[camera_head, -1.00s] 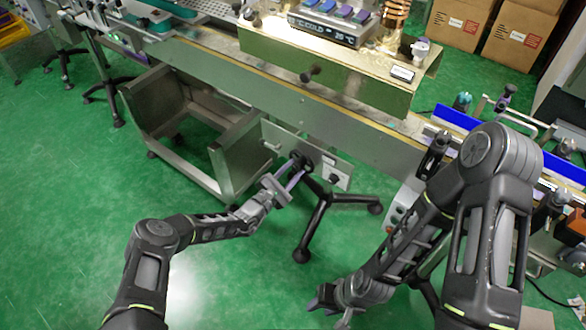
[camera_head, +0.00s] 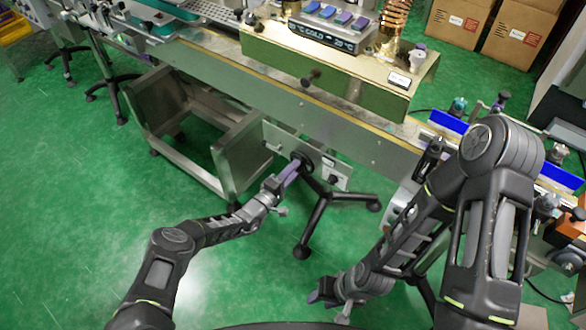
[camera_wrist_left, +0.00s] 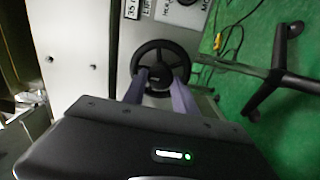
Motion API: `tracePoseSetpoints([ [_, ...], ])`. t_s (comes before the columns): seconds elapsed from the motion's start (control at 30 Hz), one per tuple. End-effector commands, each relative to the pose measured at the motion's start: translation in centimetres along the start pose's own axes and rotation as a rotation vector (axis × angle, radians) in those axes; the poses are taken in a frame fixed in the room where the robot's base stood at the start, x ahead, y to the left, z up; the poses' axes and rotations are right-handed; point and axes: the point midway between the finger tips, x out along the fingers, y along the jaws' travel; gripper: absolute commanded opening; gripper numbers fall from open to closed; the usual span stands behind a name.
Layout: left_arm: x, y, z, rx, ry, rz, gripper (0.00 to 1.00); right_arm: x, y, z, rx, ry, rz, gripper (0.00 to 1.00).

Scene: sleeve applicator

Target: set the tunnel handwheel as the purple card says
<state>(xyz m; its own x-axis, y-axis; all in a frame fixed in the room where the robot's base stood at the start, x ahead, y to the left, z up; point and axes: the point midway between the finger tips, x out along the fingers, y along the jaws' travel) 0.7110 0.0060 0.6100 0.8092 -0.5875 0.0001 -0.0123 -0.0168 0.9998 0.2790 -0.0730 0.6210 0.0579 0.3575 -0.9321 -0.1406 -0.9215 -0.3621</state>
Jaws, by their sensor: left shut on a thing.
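The black handwheel (camera_head: 306,157) is on a grey panel (camera_head: 278,137) under the machine bed. It shows face-on in the left wrist view (camera_wrist_left: 160,58), with a dark hub and spokes. My left gripper (camera_head: 293,166) is shut on the handwheel, its two purplish fingers reaching onto the wheel's lower part in the wrist view (camera_wrist_left: 160,88). The tunnel (camera_head: 330,75) is the brassy box above, with a display (camera_head: 322,36) reading COLD. Several blue and purple pieces (camera_head: 344,17) sit on top; I cannot tell whether one is the purple card. My right gripper (camera_head: 322,297) hangs low, away from the wheel.
A metal bin frame (camera_head: 235,155) stands just left of the panel. A black-legged stand (camera_head: 312,225) is below the wheel. Labels beside the wheel (camera_wrist_left: 132,8) are partly cut off. Green floor (camera_head: 240,280) is open below the left arm.

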Motion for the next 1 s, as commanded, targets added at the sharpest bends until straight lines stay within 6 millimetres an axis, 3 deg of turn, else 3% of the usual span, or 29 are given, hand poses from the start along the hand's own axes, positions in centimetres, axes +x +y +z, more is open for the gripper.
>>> tracePoseSetpoints([
  [0.6,0.0,0.1,0.1,0.579,-0.001,-0.002,0.0,-1.8,-0.7,0.1,0.002,-0.003,0.002,0.36],
  [1.0,0.0,0.2,0.2,0.831,-0.001,-0.001,0.0,-1.9,-0.7,0.1,0.002,-0.004,0.003,0.36],
])
